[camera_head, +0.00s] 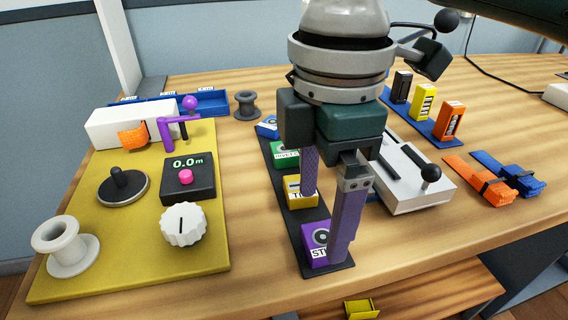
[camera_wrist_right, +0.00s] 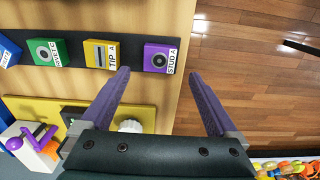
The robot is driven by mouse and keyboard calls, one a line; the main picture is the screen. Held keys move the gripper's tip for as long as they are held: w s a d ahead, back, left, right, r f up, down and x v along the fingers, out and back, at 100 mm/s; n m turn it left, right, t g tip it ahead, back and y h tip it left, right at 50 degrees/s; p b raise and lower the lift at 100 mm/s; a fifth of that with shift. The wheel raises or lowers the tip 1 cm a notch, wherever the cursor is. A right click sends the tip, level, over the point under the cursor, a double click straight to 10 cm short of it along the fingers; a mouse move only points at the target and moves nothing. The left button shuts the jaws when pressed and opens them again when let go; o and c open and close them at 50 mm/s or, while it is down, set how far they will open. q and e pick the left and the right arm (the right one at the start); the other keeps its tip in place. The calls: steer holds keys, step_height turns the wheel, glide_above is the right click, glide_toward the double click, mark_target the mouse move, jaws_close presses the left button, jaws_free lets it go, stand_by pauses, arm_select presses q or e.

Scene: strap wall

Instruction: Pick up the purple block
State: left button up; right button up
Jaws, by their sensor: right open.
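The purple block (camera_head: 314,243), with a round dark mark and a white label, sits at the near end of a dark strip (camera_head: 313,273). In the head view, part of its right side is hidden by a finger of my right gripper (camera_head: 326,226). In the right wrist view the purple block (camera_wrist_right: 160,58) shows just beyond and between the tips of the open fingers (camera_wrist_right: 158,73). The gripper is empty, its fingers pointing down near the block. I cannot tell whether a finger touches it. My left gripper is not in view.
On the strip behind are yellow (camera_head: 300,190), green (camera_head: 285,154) and blue (camera_head: 267,127) blocks. A yellow board (camera_head: 80,275) with a white knob (camera_head: 183,225) lies left. A white lever box (camera_head: 415,180) stands right, near folded orange straps (camera_head: 480,180). The table's front edge is close.

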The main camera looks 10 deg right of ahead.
mark_target(318, 238)
step_height(318, 238, down, 5)
steer(key=shift+d+r+b, duration=0.1)
steer(key=shift+d+b, duration=0.05)
steer(key=shift+b, duration=0.25)
jaws_close()
stand_by(0.5)
